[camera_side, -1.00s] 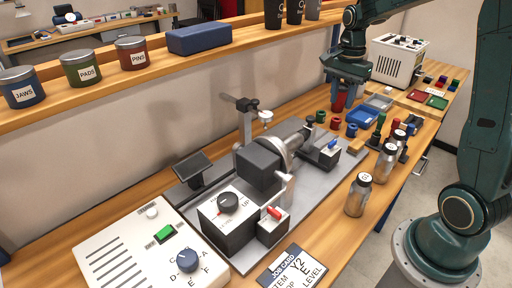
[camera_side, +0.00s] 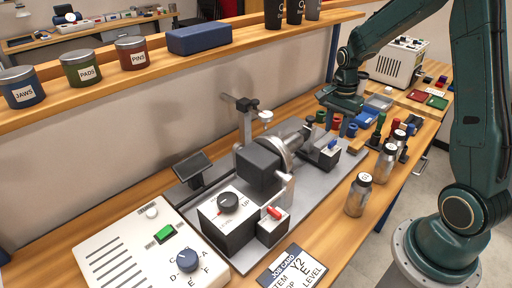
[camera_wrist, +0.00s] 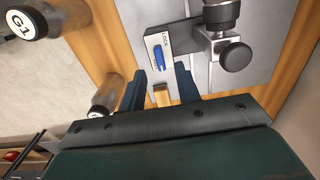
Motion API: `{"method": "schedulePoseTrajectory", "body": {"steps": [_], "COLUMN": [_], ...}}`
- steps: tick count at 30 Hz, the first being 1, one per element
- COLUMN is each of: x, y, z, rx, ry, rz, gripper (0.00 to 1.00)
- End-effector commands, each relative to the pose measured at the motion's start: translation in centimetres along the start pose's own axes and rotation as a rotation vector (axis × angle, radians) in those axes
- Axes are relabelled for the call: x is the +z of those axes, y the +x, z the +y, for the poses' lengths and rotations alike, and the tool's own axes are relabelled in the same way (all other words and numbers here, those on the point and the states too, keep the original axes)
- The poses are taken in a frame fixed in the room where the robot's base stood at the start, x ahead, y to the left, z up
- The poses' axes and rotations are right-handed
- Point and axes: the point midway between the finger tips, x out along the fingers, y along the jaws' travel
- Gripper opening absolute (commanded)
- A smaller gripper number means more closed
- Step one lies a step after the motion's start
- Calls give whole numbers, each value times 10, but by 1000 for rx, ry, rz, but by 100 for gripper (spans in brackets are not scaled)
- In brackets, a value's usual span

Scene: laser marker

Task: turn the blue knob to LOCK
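The blue knob (camera_wrist: 159,58) is a small bar on a white plate (camera_wrist: 151,42) in the wrist view. The word LOCK is printed on the plate above and to the right of the knob; other lettering beside the knob is too small to read. In the side view the blue knob (camera_side: 332,144) sits on top of a dark block at the right end of the machine. My gripper (camera_wrist: 160,72) is open and empty, its two fingers apart with the knob just beyond their tips. In the side view my gripper (camera_side: 339,126) is above and right of the knob, not touching it.
The machine (camera_side: 260,165) with its chuck fills the base plate left of the knob. Coloured cylinders, a blue tray (camera_side: 366,119) and silver bottles (camera_side: 358,196) stand near my gripper. A black screw knob (camera_wrist: 235,55) is beside the plate. A wooden shelf (camera_side: 225,42) runs behind.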

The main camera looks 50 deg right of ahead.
Motion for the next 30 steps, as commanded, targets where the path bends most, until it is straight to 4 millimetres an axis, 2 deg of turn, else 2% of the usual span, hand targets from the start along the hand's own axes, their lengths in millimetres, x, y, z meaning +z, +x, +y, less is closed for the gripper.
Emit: {"method": "schedulePoseTrajectory", "body": {"steps": [3, 9, 22, 23, 27, 30], "x": [0, 0, 0, 0, 0, 0], "y": [18, 36, 43, 43, 43, 43], "z": [1, 0, 0, 0, 0, 0], "rx": [3, 1, -1, -1, -1, -1], "ry": [0, 0, 0, 0, 0, 0], "rz": [-1, 0, 0, 0, 0, 0], "gripper": [33, 33, 33, 29, 1, 0]}}
